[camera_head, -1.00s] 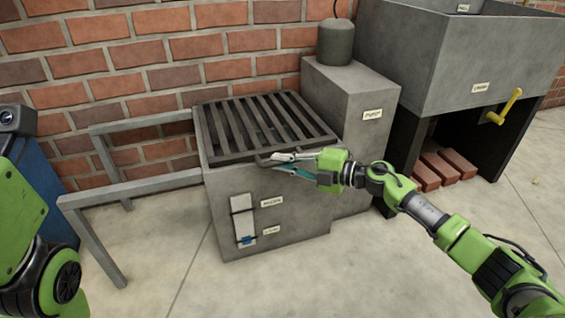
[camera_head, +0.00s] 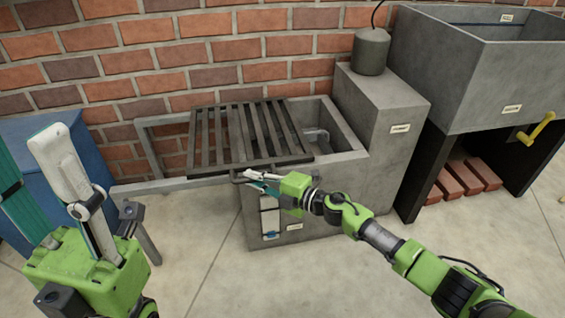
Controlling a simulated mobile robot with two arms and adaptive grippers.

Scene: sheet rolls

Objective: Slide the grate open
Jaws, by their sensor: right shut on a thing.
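The dark slatted grate (camera_head: 222,138) lies partly over the grey sump box (camera_head: 335,136) and partly over the metal side rails (camera_head: 170,187) to its left. The right part of the box is uncovered and a pipe shows inside. My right gripper (camera_head: 256,180) is shut on the grate's front handle (camera_head: 240,178), at the front edge of the grate. My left gripper (camera_head: 75,185) is raised at the lower left, away from the grate; its fingers are seen close up and their gap is unclear.
A concrete block with a grey cylinder (camera_head: 370,52) stands right of the box. Farther right is a large basin (camera_head: 480,75) with a yellow lever (camera_head: 537,128) and bricks (camera_head: 468,178) beneath. A blue cabinet (camera_head: 40,160) stands left. The brick wall is behind.

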